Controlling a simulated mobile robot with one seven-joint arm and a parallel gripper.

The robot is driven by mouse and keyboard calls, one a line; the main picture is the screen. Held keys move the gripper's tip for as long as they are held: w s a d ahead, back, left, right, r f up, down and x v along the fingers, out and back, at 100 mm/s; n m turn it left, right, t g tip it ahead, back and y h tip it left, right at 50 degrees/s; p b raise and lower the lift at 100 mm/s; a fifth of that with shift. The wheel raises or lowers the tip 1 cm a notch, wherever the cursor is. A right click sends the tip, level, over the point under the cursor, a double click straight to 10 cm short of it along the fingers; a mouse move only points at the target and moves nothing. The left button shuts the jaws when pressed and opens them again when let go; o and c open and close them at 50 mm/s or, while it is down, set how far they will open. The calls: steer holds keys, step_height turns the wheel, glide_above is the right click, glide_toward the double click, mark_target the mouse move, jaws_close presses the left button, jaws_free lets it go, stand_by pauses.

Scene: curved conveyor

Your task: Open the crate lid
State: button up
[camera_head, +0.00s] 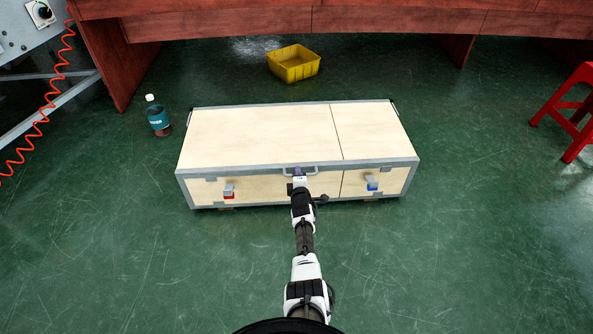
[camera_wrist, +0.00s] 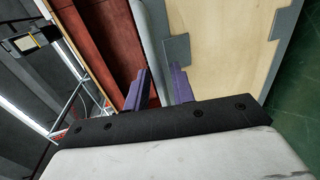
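The crate (camera_head: 258,190) is a long pale wooden box with grey metal edging, standing on the green floor. Its lid (camera_head: 262,135) is flat and down on the box. A grey handle (camera_head: 313,170) is at the middle of the front; its bar also shows in the wrist view (camera_wrist: 150,28). My gripper (camera_head: 299,172) is at this handle.
A yellow bin (camera_head: 294,64) lies on the floor behind the crate, near a red-brown wooden bench (camera_head: 220,22). A bottle (camera_head: 157,117) stands left of the crate. A red stool (camera_head: 575,108) is at the right. The floor in front is clear.

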steer(key=shift+w, duration=0.2)
steer(key=shift+c, duration=0.5)
jaws_close()
